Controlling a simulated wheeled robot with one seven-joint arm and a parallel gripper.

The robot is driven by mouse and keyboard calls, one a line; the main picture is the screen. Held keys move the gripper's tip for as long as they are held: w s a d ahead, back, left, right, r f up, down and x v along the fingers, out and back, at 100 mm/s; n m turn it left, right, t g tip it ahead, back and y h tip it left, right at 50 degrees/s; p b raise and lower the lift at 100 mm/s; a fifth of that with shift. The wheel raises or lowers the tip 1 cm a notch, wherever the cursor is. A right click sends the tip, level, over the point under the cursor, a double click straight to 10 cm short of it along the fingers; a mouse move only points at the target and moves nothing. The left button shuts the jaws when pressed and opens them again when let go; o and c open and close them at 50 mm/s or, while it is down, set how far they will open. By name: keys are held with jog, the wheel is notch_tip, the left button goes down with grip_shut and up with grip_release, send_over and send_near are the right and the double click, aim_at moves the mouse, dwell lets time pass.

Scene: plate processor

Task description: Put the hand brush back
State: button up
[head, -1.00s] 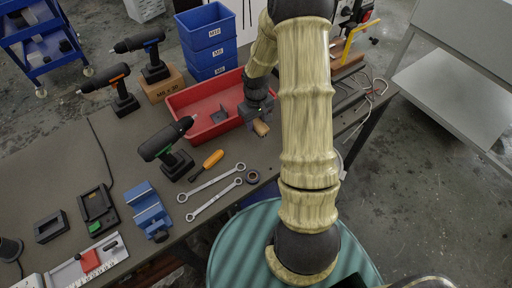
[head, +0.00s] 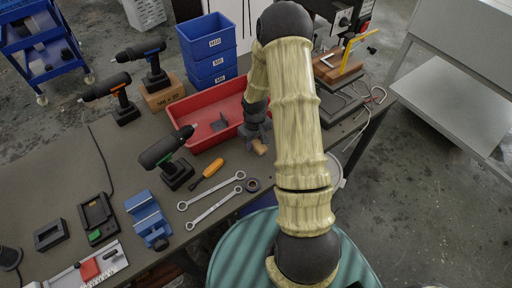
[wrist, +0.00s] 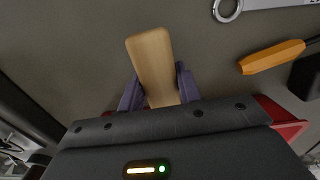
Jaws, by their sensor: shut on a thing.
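The hand brush (head: 260,147) shows only as a pale wooden handle end sticking out below my gripper (head: 257,132) in the head view. In the wrist view the wooden handle (wrist: 152,60) lies between the two purple fingers of my gripper (wrist: 158,92), which is shut on it. The brush's bristles are hidden. My gripper is over the workbench (head: 120,170), at the front right of the red tray (head: 200,140). I cannot tell whether the brush touches the bench top.
An orange screwdriver (head: 207,176), wrenches (head: 215,205) and a black ring (head: 252,185) lie in front. Cordless drills (head: 168,155) and a blue vise (head: 148,218) stand to the left. Blue bins (head: 207,45) stand behind the tray. A dark flat panel (head: 340,102) lies to the right.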

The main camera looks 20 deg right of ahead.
aim_at(256, 140)
jog(key=shift+d+f, duration=0.15)
jog(key=shift+f, duration=1.75)
jog(key=shift+f, duration=0.2)
jog(key=o, duration=1)
jog(key=shift+o, duration=0.2)
jog(key=shift+r, duration=0.1)
notch_tip(256, 140, up, 12)
jog(key=shift+r+b, duration=0.1)
jog(key=shift+b, duration=0.3)
